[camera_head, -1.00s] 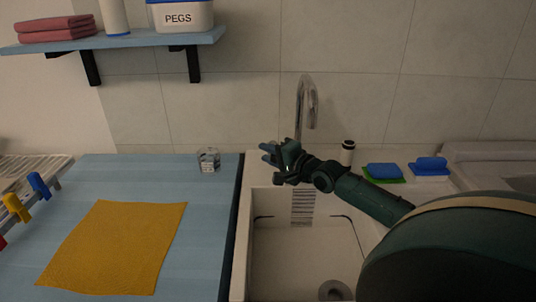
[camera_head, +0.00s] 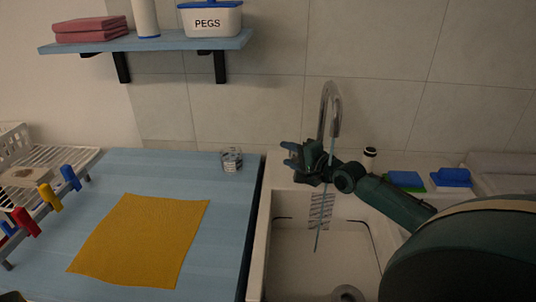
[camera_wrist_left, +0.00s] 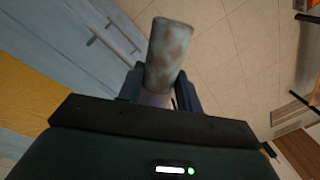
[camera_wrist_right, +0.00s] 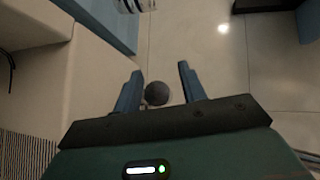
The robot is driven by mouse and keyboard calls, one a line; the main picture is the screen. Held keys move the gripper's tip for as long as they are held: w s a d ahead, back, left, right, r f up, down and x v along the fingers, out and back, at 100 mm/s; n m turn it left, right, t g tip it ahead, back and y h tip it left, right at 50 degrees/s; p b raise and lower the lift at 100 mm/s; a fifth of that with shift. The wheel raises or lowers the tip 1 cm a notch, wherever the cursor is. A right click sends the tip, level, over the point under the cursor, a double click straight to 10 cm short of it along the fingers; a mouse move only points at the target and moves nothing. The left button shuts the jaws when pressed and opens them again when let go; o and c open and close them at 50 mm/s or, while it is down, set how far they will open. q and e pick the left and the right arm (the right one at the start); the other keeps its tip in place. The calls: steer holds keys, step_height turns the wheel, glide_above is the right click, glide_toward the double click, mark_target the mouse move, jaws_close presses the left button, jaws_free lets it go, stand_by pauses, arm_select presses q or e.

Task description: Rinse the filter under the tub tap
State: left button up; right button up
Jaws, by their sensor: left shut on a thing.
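The filter (camera_wrist_left: 168,55), a pale cylinder with brownish stains, is between the fingers of my left gripper (camera_wrist_left: 158,90), which is shut on it. Neither shows in the head view. The chrome tap (camera_head: 328,105) rises behind the white tub (camera_head: 290,262). A thin bluish water stream (camera_head: 323,215) runs down from its spout into the tub. My right gripper (camera_head: 293,157) is beside the tap, above the tub's back edge. In the right wrist view its fingers (camera_wrist_right: 155,85) are apart, with a dark round knob (camera_wrist_right: 157,93) between them, touching neither finger.
Left of the tub is a blue counter (camera_head: 225,225) with a yellow cloth (camera_head: 140,240) and a small glass (camera_head: 231,159). A rack with coloured pegs (camera_head: 50,197) stands at far left. Blue sponges (camera_head: 405,179) lie behind the tub, right of a small bottle (camera_head: 369,158).

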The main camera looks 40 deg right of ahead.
steer(key=shift+o, duration=0.5)
steer(key=shift+s, duration=0.1)
steer(key=shift+s, duration=0.2)
steer(key=a+v, duration=0.1)
steer(key=v, duration=1)
steer(key=shift+s+d+p, duration=0.2)
steer(key=shift+d+p, duration=0.2)
steer(key=shift+d, duration=0.05)
steer(key=shift+r, duration=0.1)
